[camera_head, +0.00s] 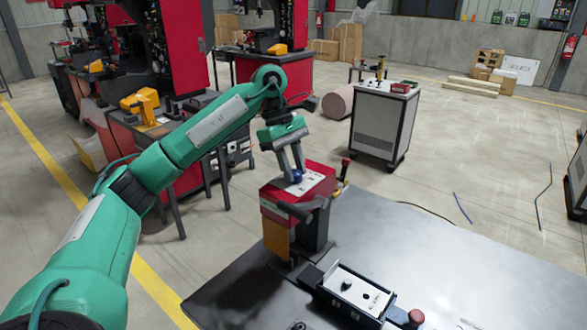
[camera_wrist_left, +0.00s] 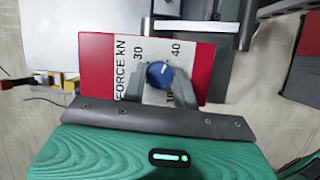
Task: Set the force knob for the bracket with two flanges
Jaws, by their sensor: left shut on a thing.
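The force knob is a small blue round knob (camera_head: 298,176) on the white plate of a red box (camera_head: 318,176) at the corner of the dark table. The left wrist view shows the knob (camera_wrist_left: 160,74) close up, beside the words "FORCE kN" and the numbers 30 and 40; another number is partly hidden by a finger. My left gripper (camera_head: 291,171) reaches down from above, its two fingers shut on either side of the knob. I cannot read the knob's pointer surely. I cannot make out a bracket. My right gripper is not in view.
A black box with a white top panel (camera_head: 350,283) and a red button (camera_head: 416,317) stand at the table's front. The dark table (camera_head: 450,270) is mostly bare to the right. A white cabinet (camera_head: 380,125) and red machines (camera_head: 180,45) stand behind.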

